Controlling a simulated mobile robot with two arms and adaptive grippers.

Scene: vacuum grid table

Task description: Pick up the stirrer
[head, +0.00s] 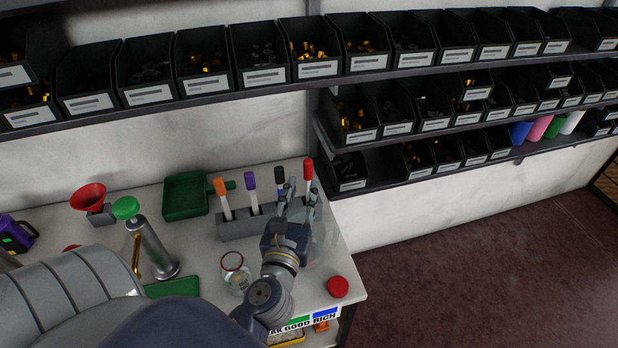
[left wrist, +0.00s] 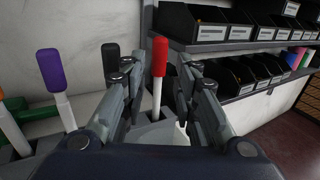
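Several stirrers with white shafts and coloured handles stand in a grey holder (head: 236,226). The orange-handled stirrer (head: 221,190), purple-handled stirrer (head: 251,184), black-handled stirrer (head: 279,176) and red-handled stirrer (head: 308,170) form a row. My left gripper (head: 301,195) is at the right end of the holder. In the left wrist view its fingers (left wrist: 162,80) are open, on either side of the red-handled stirrer (left wrist: 160,56), with gaps on both sides. The black handle (left wrist: 110,58) is outside the left finger. The holder's right end is partly hidden by the gripper. My right gripper is out of view.
On the white table (head: 320,285) are a glass jar (head: 235,275), a red lid (head: 337,287), a green tray (head: 184,197), a red funnel (head: 87,196) and a metal cylinder with a green knob (head: 152,245). Shelves of black bins (head: 260,55) stand behind.

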